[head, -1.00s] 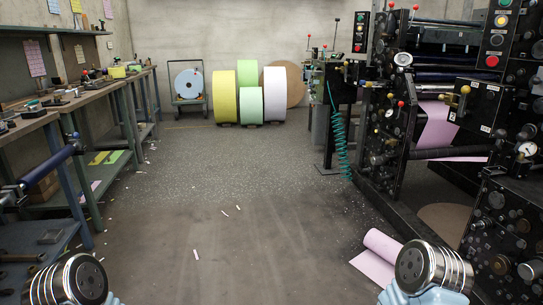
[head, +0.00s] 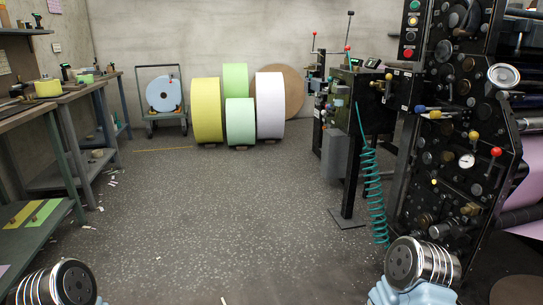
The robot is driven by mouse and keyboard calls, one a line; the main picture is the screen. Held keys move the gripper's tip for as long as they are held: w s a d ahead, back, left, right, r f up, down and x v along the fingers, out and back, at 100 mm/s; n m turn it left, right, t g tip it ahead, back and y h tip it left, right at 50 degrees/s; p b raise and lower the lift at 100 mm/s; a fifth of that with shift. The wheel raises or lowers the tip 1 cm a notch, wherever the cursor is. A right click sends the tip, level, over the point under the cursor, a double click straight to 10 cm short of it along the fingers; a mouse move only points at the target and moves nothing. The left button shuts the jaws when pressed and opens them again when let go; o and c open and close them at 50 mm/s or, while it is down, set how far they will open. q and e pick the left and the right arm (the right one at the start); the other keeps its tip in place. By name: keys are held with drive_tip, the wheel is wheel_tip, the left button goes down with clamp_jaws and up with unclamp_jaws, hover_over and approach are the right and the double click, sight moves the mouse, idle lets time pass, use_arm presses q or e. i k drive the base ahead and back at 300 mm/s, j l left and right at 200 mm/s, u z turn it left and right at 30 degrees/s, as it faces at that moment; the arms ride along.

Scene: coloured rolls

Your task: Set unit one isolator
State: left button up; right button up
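No label that I can read in the head view marks the unit one isolator, so I cannot tell which control it is. The black printing press (head: 455,150) stands at the right, with many knobs and dials on its side. A button panel (head: 411,38) with green, yellow and red buttons is at its top. A red-knobbed lever (head: 494,153), a blue-handled lever (head: 422,109) and a white gauge (head: 466,161) sit on the side plate. Metal-banded parts of my two arms show at the bottom corners. Neither gripper's fingers are in view.
A yellow roll (head: 206,110), green rolls (head: 240,122) and a white roll (head: 270,106) stand at the back wall. A cart with a pale blue roll (head: 163,94) is beside them. Workbenches (head: 75,95) line the left. A coiled teal hose (head: 373,190) hangs by the press. The middle floor is clear.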

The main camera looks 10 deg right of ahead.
sight(388, 96)
drive_tip(key=i+z, duration=0.1)
drive_tip(key=i, duration=0.4)
drive_tip(key=i+j+z, duration=0.1)
drive_tip(key=i, duration=0.4)
drive_tip(key=i+j+z, duration=0.15)
drive_tip(key=i, duration=0.35)
